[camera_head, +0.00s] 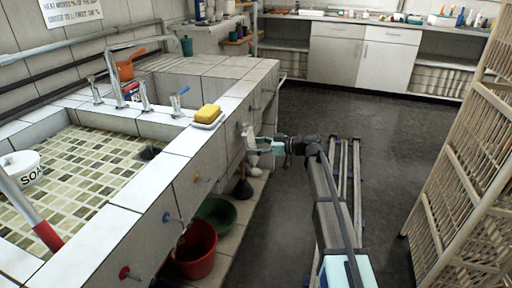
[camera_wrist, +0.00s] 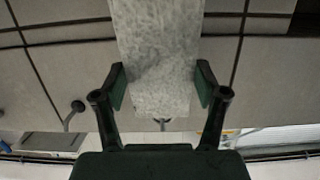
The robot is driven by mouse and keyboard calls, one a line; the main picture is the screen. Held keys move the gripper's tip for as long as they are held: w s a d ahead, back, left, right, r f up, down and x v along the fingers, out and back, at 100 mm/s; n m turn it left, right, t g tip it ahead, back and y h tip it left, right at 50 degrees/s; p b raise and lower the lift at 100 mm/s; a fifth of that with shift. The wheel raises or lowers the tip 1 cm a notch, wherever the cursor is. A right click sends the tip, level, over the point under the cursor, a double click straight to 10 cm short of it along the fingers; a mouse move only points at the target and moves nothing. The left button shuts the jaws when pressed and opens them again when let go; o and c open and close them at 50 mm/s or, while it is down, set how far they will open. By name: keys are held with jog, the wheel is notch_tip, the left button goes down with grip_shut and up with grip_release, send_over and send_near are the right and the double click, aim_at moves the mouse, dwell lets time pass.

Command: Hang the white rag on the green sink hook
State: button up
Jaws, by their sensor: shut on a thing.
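The white rag (camera_head: 249,134) hangs beside the tiled front of the sink, near its far half. My gripper (camera_head: 264,146) is at the rag, pointing left toward the sink. Another hook (camera_wrist: 76,107) with a dark knob is to the left. I cannot make out a green hook; whether the rag touches any hook is unclear.
Along the sink front are a red hook (camera_head: 128,273), a blue hook (camera_head: 171,217) and a yellow hook (camera_head: 196,179). A red bucket (camera_head: 195,252), a green basin (camera_head: 217,214) and a plunger (camera_head: 242,190) stand below.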

jog(key=o, duration=1.2)
